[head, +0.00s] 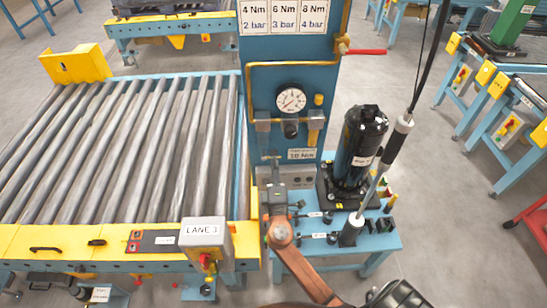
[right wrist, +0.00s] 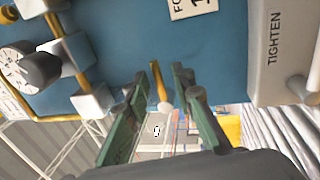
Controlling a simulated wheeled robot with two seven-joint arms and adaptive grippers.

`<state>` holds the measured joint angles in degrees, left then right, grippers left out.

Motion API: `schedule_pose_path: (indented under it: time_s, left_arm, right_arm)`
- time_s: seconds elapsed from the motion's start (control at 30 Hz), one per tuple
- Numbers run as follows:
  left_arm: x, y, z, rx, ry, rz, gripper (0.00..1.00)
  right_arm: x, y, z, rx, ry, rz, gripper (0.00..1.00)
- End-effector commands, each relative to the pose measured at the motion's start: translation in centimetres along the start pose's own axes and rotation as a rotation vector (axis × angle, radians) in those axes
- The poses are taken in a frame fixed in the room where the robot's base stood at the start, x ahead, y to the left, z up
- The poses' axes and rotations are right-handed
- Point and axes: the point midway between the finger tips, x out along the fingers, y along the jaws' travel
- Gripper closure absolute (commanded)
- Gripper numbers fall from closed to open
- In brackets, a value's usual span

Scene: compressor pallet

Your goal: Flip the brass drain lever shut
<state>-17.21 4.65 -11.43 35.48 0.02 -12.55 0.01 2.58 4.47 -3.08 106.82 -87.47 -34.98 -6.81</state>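The brass drain lever (right wrist: 161,88) shows in the right wrist view as a short, tapered brass piece against the blue panel. It appears between the two green fingers of my right gripper (right wrist: 168,75). The fingers are apart, with a visible gap on both sides of the lever; I see no clear contact. In the head view my right gripper (head: 274,178) is in front of the lower panel, below the pressure gauge (head: 291,100), and largely hides the lever area. My left gripper is not in view.
The blue panel (right wrist: 140,25) carries brass pipe and grey blocks. A grey box marked TIGHTEN (right wrist: 280,50) juts out near the gripper. A black cylinder (head: 360,140) stands on the blue table to the right. A roller conveyor (head: 130,150) lies left.

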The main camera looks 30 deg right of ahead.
Motion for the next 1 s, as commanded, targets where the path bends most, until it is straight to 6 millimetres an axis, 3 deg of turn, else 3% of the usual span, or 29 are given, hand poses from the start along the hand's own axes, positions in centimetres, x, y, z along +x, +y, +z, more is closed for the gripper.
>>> schedule_pose_path:
  time_s: [0.3,0.5,0.7,1.0]
  left_arm:
    - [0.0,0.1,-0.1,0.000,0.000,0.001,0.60]
    - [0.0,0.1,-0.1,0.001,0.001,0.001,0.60]
    - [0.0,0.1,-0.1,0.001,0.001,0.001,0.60]
    - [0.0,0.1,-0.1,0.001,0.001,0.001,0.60]
  right_arm:
    - [-6.5,-0.1,0.0,-0.002,0.000,-0.002,0.77]
    - [-9.5,-0.1,0.0,-0.003,-0.001,-0.001,0.77]
    - [-10.7,0.0,0.0,-0.002,-0.002,0.001,0.77]
    - [-10.7,0.0,0.0,-0.001,-0.001,0.001,0.77]
